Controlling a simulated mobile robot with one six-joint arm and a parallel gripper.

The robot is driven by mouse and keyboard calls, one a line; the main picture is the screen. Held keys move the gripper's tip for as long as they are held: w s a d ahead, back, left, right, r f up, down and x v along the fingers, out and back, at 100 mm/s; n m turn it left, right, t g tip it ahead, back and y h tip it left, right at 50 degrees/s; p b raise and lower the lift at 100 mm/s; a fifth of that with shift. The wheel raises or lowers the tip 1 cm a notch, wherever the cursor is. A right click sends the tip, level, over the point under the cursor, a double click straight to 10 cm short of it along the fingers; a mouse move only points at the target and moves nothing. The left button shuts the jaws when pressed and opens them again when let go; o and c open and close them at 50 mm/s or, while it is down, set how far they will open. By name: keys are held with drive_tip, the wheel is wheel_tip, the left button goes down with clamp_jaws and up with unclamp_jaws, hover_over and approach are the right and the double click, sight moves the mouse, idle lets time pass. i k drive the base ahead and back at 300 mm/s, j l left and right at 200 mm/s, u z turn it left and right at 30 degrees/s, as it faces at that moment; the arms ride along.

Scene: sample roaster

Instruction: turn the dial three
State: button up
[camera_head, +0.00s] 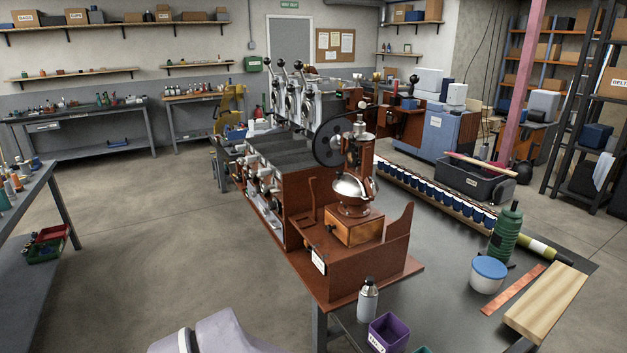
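The sample roaster (300,195) is a long brown and dark machine on the workbench in the middle of the view. Several metal fittings (263,185) line its left side, low down. They are small, and I cannot tell which of them is dial three or read any marking. Several upright metal units with black ball-topped levers (299,66) rise above it. A large black wheel (331,140) stands near its front end. My gripper is not in view; only a pale grey-purple part of my arm shows at the bottom edge.
A grey bottle (368,299), purple bin (389,333), blue-lidded tub (488,275), green bottle (507,233) and wooden board (546,302) sit on the bench. The floor (150,220) left of the roaster is clear.

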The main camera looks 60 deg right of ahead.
sight(265, 187)
drive_tip(key=i+l+z, duration=0.5)
drive_tip(key=i, duration=0.15)
drive_tip(key=i+l+z, duration=0.1)
drive_tip(key=i+z, duration=0.4)
drive_tip(key=i, duration=0.2)
drive_tip(key=i+j+z, duration=0.1)
drive_tip(key=i+z, duration=0.35)
drive_tip(key=i, duration=0.25)
drive_tip(key=i+l+u, duration=0.15)
drive_tip(key=l, duration=0.2)
drive_tip(key=i+l+u, duration=0.2)
drive_tip(key=i+l, duration=0.1)
drive_tip(key=l, duration=0.05)
